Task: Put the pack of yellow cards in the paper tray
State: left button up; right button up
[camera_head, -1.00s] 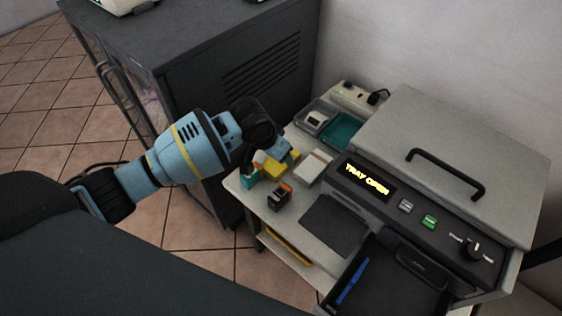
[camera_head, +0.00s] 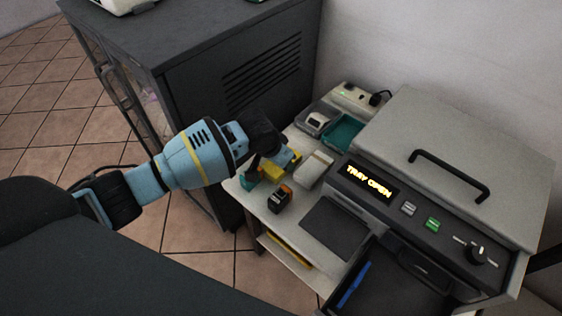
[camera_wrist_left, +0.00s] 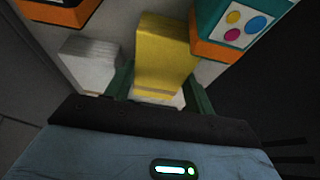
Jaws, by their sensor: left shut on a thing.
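The pack of yellow cards (camera_head: 294,160) lies near the back left of the light worktop, partly hidden by my left gripper in the head view. In the left wrist view the yellow pack (camera_wrist_left: 165,45) sits between the two green fingers of my left gripper (camera_wrist_left: 158,92), which is shut on it. The pack looks still at worktop level. The paper tray (camera_head: 412,297) is the dark drawer pulled out of the grey machine, at the lower right; a blue pen-like thing (camera_head: 354,284) lies in it. My right gripper is not in view.
A pale pack (camera_head: 314,168) lies just right of the yellow pack. A teal-and-orange box (camera_head: 248,181) and a black-and-orange box (camera_head: 280,199) stand close by. The machine (camera_head: 450,150) reads "TRAY OPEN". A dark cabinet (camera_head: 240,90) stands behind.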

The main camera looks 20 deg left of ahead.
pick_arm(q)
jog(key=shift+r, duration=0.1)
notch_tip(320, 180, up, 10)
jog(key=p, duration=0.1)
jog(key=shift+p, duration=0.4)
